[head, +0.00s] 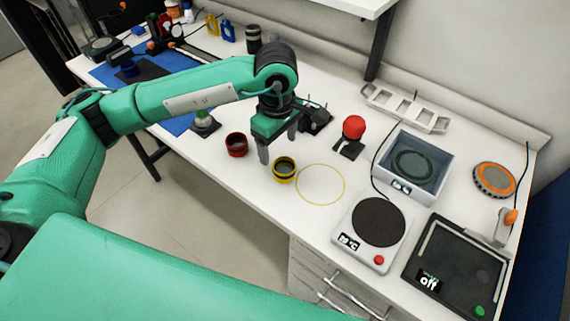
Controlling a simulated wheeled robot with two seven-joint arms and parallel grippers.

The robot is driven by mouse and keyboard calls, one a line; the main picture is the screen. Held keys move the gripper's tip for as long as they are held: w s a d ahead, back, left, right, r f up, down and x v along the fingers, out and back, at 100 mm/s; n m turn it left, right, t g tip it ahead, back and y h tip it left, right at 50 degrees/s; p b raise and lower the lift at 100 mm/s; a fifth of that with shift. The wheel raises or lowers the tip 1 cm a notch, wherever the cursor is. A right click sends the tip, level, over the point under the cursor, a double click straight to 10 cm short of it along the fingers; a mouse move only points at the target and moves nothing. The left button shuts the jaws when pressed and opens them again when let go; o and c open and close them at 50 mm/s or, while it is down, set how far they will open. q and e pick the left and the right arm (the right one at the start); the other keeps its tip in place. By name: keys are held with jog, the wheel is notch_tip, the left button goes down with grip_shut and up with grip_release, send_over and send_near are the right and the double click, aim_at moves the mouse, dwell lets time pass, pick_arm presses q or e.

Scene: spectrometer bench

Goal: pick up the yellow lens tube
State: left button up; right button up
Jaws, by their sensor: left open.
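The yellow lens tube (284,171) is a short, dark-centred ring with yellow bands, standing on the white bench near its front edge. My left gripper (278,150) points down just above and behind it, slightly to its left. Its two fingers are apart with nothing seen between them, and one finger comes down to the left of the tube. Whether the fingers touch the tube cannot be told. My right gripper is not in view.
A red lens tube (237,145) stands close on the left. A thin yellow circle (320,185) marks bare bench to the right. Beyond are a hot plate (378,222), a grey bath (413,165), a red-knobbed device (353,128) and a black panel (455,268).

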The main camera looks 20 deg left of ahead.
aim_at(284, 169)
pick_arm(q)
notch_tip(284, 169, down, 3)
jog(key=shift+w+r, duration=0.1)
jog(key=shift+w, duration=0.05)
jog(key=shift+d+f+p, duration=0.25)
jog(key=shift+f+p, duration=0.4)
jog(key=shift+f, duration=0.2)
jog(key=f, duration=0.1)
jog(key=f+p, duration=0.1)
jog(key=f, duration=0.1)
jog(key=shift+w+d+f, duration=0.1)
jog(key=shift+d+f, duration=0.2)
jog(key=shift+d, duration=0.05)
jog(key=shift+f+p, duration=0.3)
jog(key=shift+f, duration=0.1)
jog(key=c, duration=1.1)
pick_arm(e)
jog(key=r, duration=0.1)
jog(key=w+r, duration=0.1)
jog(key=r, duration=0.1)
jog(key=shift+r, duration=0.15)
